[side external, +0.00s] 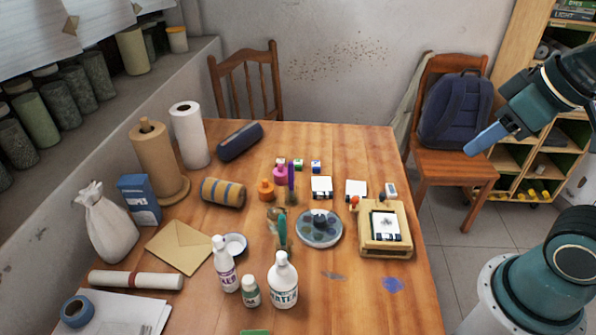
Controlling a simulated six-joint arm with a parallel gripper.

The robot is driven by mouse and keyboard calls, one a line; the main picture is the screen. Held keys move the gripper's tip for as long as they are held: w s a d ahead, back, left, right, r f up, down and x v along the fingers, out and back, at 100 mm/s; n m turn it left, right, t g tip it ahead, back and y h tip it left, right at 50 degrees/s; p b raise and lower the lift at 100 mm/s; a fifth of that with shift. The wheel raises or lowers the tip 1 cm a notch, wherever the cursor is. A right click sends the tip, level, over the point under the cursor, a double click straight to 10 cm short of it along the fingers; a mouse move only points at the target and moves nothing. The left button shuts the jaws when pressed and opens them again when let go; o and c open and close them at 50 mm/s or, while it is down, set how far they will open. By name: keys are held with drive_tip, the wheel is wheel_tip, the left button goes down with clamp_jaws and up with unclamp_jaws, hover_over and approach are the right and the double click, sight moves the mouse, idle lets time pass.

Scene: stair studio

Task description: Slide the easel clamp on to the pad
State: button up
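A small light-wood easel (370,245) lies at the right side of the table. A white pad (384,221) rests on it, with a dark strip along its lower edge that may be the clamp; the detail is too small to be sure. A small orange-red piece (354,202) shows at the easel's upper left corner. My gripper (486,138) is up at the right, beyond the table's right edge and well apart from the easel. Its light blue end points down and left. I cannot tell whether its fingers are open or shut.
Small white pads (356,187), a round palette (319,240) and paint pots (266,189) are left of the easel. White bottles (283,285) stand at the front. A chair with a backpack (456,112) stands behind the table's right side. The table's front right is mostly clear.

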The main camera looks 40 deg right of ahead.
drive_tip(key=shift+o, duration=0.2)
drive_tip(key=g, duration=0.7)
hover_over(383, 194)
drive_tip(key=a, duration=0.3)
wheel_tip(383, 194, down, 7)
drive_tip(key=w+d+f+g, duration=0.3)
drive_tip(key=w+f, duration=0.3)
drive_tip(key=f, duration=0.4)
drive_tip(key=shift+f, duration=0.1)
drive_tip(key=x, duration=1.3)
drive_tip(key=shift+s+f, duration=0.2)
drive_tip(key=shift+f, duration=0.05)
